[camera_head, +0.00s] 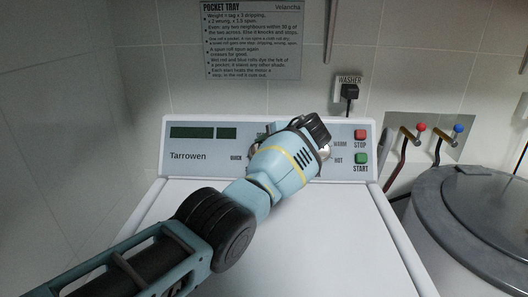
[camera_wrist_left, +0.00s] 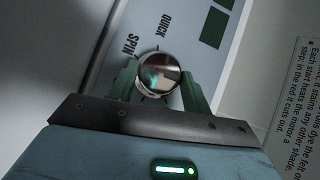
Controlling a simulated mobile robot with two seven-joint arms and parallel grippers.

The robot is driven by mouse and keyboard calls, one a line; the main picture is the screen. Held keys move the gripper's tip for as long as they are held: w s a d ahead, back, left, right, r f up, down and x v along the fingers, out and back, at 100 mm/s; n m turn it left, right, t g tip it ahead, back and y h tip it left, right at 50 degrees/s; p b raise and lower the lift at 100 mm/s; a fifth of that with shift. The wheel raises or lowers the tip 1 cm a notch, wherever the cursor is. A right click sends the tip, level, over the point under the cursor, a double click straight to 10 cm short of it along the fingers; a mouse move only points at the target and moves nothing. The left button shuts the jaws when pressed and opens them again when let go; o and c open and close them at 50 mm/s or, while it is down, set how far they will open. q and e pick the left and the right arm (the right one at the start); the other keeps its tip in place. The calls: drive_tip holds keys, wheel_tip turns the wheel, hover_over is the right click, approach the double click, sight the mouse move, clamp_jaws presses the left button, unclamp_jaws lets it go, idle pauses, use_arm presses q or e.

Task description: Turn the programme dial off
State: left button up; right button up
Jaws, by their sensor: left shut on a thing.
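The programme dial (camera_wrist_left: 158,74) is a round, shiny metal knob on the washer's light panel, with the words QUICK and SPIN printed beside it in the left wrist view. My left gripper (camera_wrist_left: 160,82) is shut on this dial, with one green finger on each side. Which mark the dial points at is not clear. In the head view my left arm comes in from the lower left, and its wrist covers most of the dial area. My right gripper is in neither view.
The panel (camera_head: 200,170) also carries dark displays (camera_head: 192,132), a red STOP button (camera_head: 360,135) and a green START button (camera_head: 361,158). A second metal knob (camera_head: 325,151) shows partly by WARM and HOT. A grey lidded drum (camera_head: 470,200) stands at the right.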

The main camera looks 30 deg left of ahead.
use_arm(q)
drive_tip(key=o, duration=1)
drive_tip(key=shift+c, duration=0.2)
drive_tip(key=p+v, duration=0.1)
drive_tip(key=v, duration=0.6)
drive_tip(key=shift+d+r, duration=0.2)
drive_tip(key=shift+d, duration=0.1)
drive_tip(key=shift+s+d, duration=0.1)
